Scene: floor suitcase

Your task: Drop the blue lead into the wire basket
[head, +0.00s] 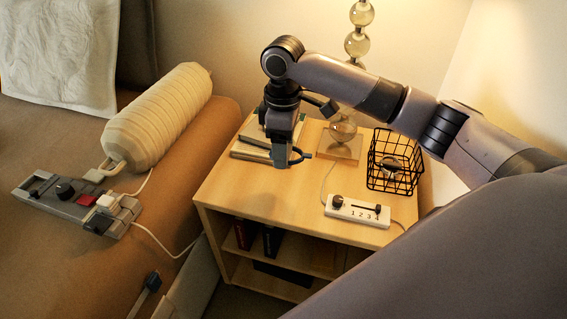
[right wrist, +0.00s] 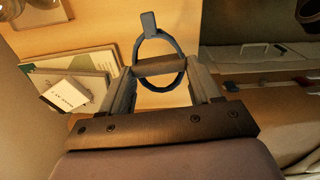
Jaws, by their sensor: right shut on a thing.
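The blue lead (right wrist: 148,22) is a small dark blue loop with a flat tab at one end. My right gripper (right wrist: 161,68) is shut on it, with the loop around a brown bar between the fingers. In the head view the lead (head: 301,156) pokes out beside my right gripper (head: 281,160), which points down above the nightstand, in front of the books. The black wire basket (head: 373,175) stands on the right side of the nightstand, to the right of the gripper and apart from it. A round greyish thing lies inside. My left gripper is not in view.
The wooden nightstand (head: 262,203) holds books (head: 252,152), a glass lamp (head: 343,127) and a white numbered switch box (head: 357,211) in front of the basket. A brown bed with a cream bolster (head: 160,115) and a grey control panel (head: 77,203) is at left.

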